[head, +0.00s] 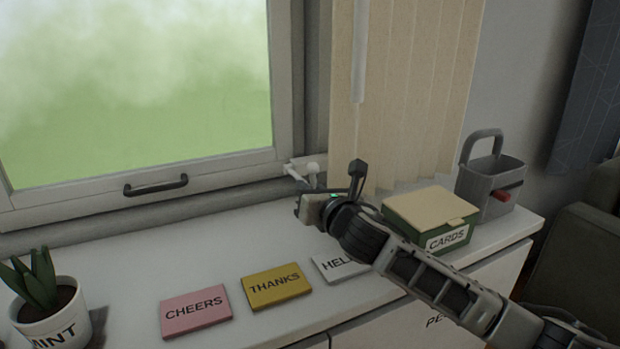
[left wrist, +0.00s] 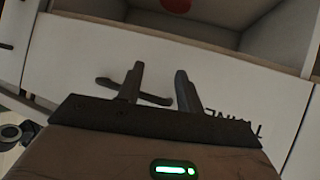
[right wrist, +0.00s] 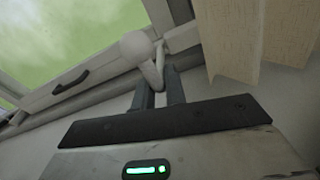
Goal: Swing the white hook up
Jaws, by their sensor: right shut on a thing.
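The white hook (right wrist: 150,62) is at the lower right corner of the window frame, with a round knob and a short arm. It also shows in the head view (head: 298,173), partly hidden by my gripper. My right gripper (right wrist: 159,88) is shut on the hook's lower end, just above the white counter. In the head view, my right gripper (head: 308,190) reaches it from the lower right. My left gripper (left wrist: 158,80) is open and empty in front of a white drawer front. It is not seen in the head view.
The window (head: 140,90) has a dark handle (head: 156,185). A beige blind (head: 405,90) hangs close by.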

